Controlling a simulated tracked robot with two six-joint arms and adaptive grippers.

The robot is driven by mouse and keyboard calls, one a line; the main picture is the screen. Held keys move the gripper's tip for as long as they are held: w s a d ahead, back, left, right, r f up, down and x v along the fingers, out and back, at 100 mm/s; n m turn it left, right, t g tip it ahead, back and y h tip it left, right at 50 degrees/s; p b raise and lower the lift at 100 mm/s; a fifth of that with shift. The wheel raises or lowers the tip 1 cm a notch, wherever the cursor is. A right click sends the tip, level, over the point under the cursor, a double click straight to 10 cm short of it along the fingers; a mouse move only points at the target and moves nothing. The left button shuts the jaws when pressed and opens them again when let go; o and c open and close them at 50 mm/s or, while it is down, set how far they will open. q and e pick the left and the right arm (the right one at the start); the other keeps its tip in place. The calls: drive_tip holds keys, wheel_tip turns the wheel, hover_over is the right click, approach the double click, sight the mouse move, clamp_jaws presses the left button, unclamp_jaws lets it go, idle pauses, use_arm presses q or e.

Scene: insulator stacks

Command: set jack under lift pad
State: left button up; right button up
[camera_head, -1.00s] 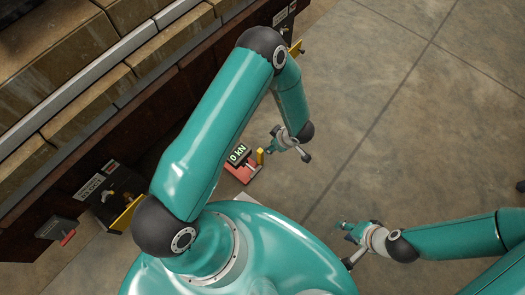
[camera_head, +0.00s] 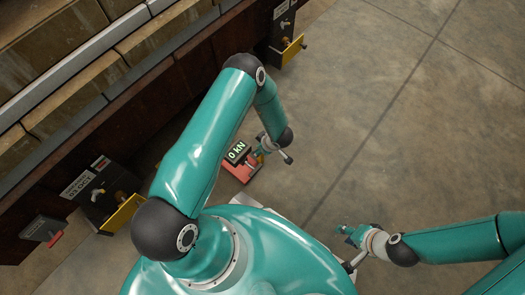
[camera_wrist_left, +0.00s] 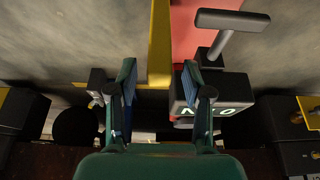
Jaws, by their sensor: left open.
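The red jack (camera_head: 238,172) with a dark "0 kN" display (camera_head: 236,152) stands on the floor beside the long beam. My left gripper (camera_head: 260,150) is at its right side, partly covering it. In the left wrist view, my left gripper (camera_wrist_left: 160,92) is open, with the jack's yellow upright bar (camera_wrist_left: 160,45) lying between the finger lines. The display (camera_wrist_left: 215,108) is beside the right finger, and a grey T-shaped handle (camera_wrist_left: 232,20) is above it. I cannot tell whether either finger touches. My right gripper (camera_head: 350,233) is over bare floor; its fingers are too small to judge.
Black brackets with yellow plates stand at the beam's side, one near (camera_head: 122,213) and one far (camera_head: 293,48); I cannot tell which is the lift pad. A dark box with a red handle (camera_head: 55,238) is lower left. The floor at right is clear.

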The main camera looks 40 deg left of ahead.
use_arm(q)
drive_tip(key=shift+a+f, duration=0.1)
drive_tip(key=shift+f, duration=0.3)
use_arm(e)
drive_tip(key=shift+f, duration=0.15)
use_arm(q)
drive_tip(key=shift+c, duration=0.3)
